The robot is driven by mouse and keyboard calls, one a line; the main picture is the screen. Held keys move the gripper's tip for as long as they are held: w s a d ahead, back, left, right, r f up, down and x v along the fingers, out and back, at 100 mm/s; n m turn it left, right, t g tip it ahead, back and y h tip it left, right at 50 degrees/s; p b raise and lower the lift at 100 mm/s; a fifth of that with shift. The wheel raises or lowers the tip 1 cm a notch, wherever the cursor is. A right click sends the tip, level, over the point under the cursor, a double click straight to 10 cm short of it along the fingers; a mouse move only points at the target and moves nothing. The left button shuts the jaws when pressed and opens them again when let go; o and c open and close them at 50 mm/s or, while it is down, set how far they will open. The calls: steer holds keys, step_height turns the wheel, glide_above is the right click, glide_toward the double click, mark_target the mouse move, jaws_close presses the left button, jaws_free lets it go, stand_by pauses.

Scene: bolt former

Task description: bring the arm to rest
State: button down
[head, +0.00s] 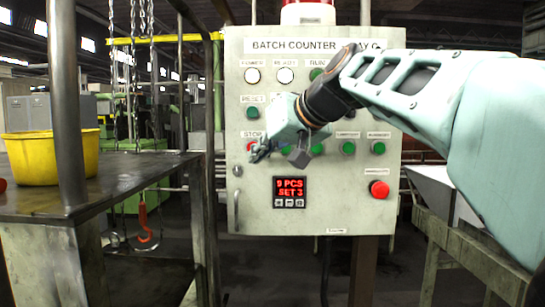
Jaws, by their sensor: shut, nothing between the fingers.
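My arm reaches in from the right in the head view, in front of a grey control box. My gripper (276,156) is at its end, pointing down and left, shut and empty. It overlaps the panel's left and middle buttons in the picture; whether it touches the panel I cannot tell. The control box (330,215) is labelled as a batch counter. Its display (289,192) reads "9 PCS SET 3" in red. Part of the label and several buttons are hidden behind my arm.
A dark table (130,180) stands at the left with a yellow tub (50,158) on it and a metal post in front. An orange hook (146,222) hangs near the table. A red button (379,189) is low on the panel's right. A frame (440,260) stands at the right.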

steer(key=shift+s+a+r, duration=0.1)
steer(key=shift+s+r, duration=0.15)
steer(key=shift+s, duration=0.3)
steer(key=shift+s+a+r, duration=0.1)
steer(key=shift+s+r, duration=0.15)
steer(key=shift+s, duration=0.3)
